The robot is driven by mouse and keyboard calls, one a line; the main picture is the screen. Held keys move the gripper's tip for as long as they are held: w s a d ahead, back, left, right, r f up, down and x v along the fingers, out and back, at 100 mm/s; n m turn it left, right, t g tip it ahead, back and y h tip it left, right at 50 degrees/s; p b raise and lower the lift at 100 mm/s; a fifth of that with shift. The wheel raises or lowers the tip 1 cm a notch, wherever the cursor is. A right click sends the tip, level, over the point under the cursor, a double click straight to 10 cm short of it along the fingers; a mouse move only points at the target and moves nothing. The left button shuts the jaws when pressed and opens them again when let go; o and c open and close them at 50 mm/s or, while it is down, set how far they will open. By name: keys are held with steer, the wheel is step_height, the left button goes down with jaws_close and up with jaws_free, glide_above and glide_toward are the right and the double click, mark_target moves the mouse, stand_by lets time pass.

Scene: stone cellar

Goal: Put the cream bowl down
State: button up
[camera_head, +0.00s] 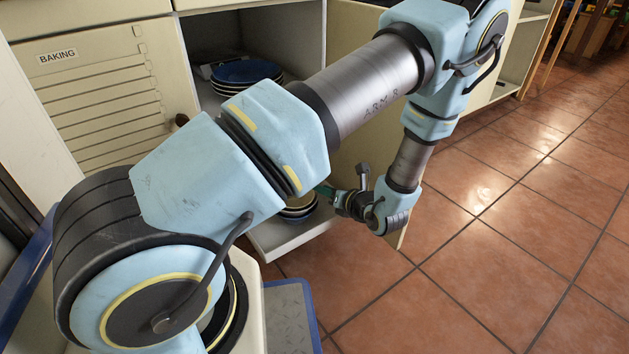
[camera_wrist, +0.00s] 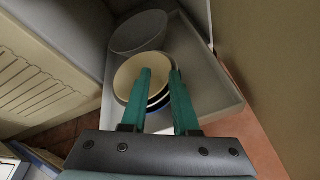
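The cream bowl (camera_wrist: 130,75) is on top of a stack of darker, blue-rimmed bowls (camera_wrist: 158,104) in the wrist view. Its open side faces up. My gripper (camera_wrist: 160,72) has its two green fingers spread, with a clear gap between them. The left finger overlaps the bowl's inside in the picture and the right finger is by its right rim; I cannot tell whether either touches. In the head view the bowl stack (camera_head: 299,212) is partly hidden behind my arm, and my gripper (camera_head: 325,190) is just right of it.
The stack is on a pale low shelf or drawer (camera_wrist: 212,98) with raised edges. A grey bowl (camera_wrist: 138,33) stands behind it. Blue plates (camera_head: 245,72) are stacked on the shelf above. An open cabinet door (camera_head: 350,150) is close on the right. The tiled floor (camera_head: 500,250) is clear.

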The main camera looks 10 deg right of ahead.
steer(key=s+a+r+n+g+h, duration=0.1)
steer(key=s+a+r+n+g, duration=0.2)
steer(key=a+r+n, duration=0.4)
steer(key=s+a+r+n+g+h, duration=0.2)
steer(key=a+r+n, duration=0.5)
steer(key=n, duration=1)
steer(key=s+a+r+n+g+h, duration=0.2)
steer(key=s+a+r+n+g, duration=0.2)
steer(key=a+r+n, duration=0.3)
steer(key=r+n+g, duration=0.1)
steer(key=n, duration=0.3)
steer(key=shift+s+r+n+g, duration=0.3)
steer(key=shift+r+n+g, duration=0.05)
steer(key=shift+n+g, duration=0.05)
steer(key=shift+p, duration=0.3)
step_height(320, 180, up, 43)
steer(key=p, duration=4.3)
